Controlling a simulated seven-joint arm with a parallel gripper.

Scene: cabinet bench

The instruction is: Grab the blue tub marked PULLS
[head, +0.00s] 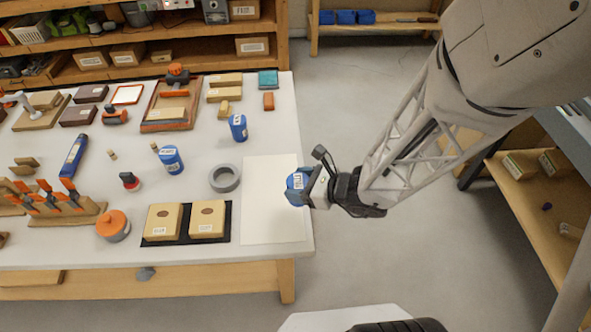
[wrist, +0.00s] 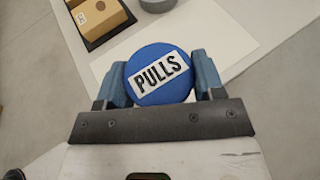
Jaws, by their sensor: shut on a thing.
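The blue tub marked PULLS (wrist: 160,74) is between the two fingers of my gripper (wrist: 161,82) in the wrist view, its white label facing the camera. My gripper is shut on it. In the head view the tub (head: 296,181) shows at the tip of my gripper (head: 303,188), by the right edge of the white table (head: 275,130). Part of the tub is hidden by the gripper there. I cannot tell how high it is above the table.
A white sheet (head: 270,225) lies bare at the table's right end. Other blue tubs (head: 171,160) and (head: 238,128) stand on the table. A grey tape roll (head: 224,178) and two tan boxes on a black mat (head: 187,237) are left of the sheet.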

